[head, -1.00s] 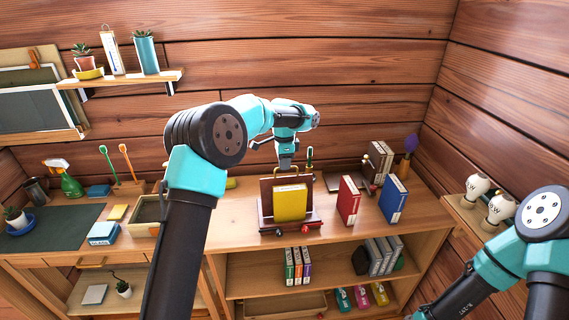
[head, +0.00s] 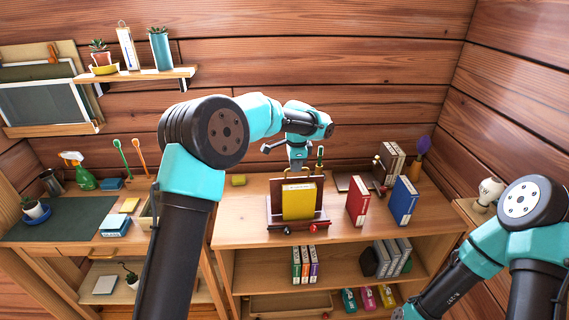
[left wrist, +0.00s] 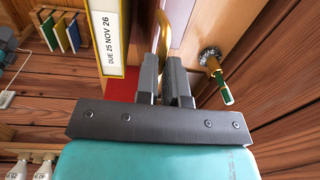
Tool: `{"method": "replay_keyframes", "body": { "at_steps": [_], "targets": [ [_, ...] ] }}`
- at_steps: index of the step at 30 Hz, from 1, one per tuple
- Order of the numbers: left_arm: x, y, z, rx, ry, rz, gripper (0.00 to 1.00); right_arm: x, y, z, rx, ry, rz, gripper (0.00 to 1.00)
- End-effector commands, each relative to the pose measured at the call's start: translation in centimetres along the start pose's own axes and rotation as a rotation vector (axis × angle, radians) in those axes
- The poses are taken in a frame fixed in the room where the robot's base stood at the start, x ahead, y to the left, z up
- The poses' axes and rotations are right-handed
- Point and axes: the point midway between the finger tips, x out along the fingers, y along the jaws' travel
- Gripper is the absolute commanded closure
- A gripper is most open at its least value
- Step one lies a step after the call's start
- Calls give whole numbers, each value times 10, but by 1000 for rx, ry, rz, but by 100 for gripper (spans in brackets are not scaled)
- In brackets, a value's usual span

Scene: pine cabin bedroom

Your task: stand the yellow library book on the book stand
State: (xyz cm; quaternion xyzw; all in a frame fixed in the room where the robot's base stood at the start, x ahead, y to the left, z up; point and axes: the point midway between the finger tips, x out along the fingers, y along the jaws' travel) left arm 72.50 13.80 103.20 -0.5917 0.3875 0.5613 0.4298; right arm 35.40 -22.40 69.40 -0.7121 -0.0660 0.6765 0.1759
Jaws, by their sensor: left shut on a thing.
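The yellow library book (head: 299,202) stands upright on the dark red-brown book stand (head: 322,215), on top of the wooden cabinet. In the left wrist view the book (left wrist: 106,50) shows a white strip reading "DUE 25 NOV 26", left of my fingers. A gold hoop handle (head: 299,171) rises behind the book and shows as a curved rod in the left wrist view (left wrist: 161,42). My left gripper (left wrist: 165,75) is over the stand, its fingers closed around this handle. The fingertips are partly hidden in the head view. My right gripper is out of view.
A red book (head: 358,201) and a blue book (head: 403,201) stand to the right of the stand. A green-tipped rod (left wrist: 221,85) stands close to my fingers. Grey books (head: 393,160) and a purple-topped item (head: 422,155) stand farther back. The cabinet top left of the stand is mostly clear.

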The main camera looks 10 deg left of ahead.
Motion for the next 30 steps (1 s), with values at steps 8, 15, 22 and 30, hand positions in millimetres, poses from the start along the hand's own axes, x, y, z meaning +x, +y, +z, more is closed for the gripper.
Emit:
{"method": "replay_keyframes", "body": {
  "at_steps": [8, 15, 22, 30],
  "targets": [
    [1, 1, 1, -1, -1, 3, 90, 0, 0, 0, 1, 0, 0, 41],
    [1, 0, 1, -1, -1, 3, 67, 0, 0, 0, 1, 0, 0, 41],
    [1, 0, 0, -1, -1, 2, 65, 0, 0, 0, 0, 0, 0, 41],
    [-15, 0, 0, -2, 1, 0, 65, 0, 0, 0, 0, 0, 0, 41]
  ]
}}
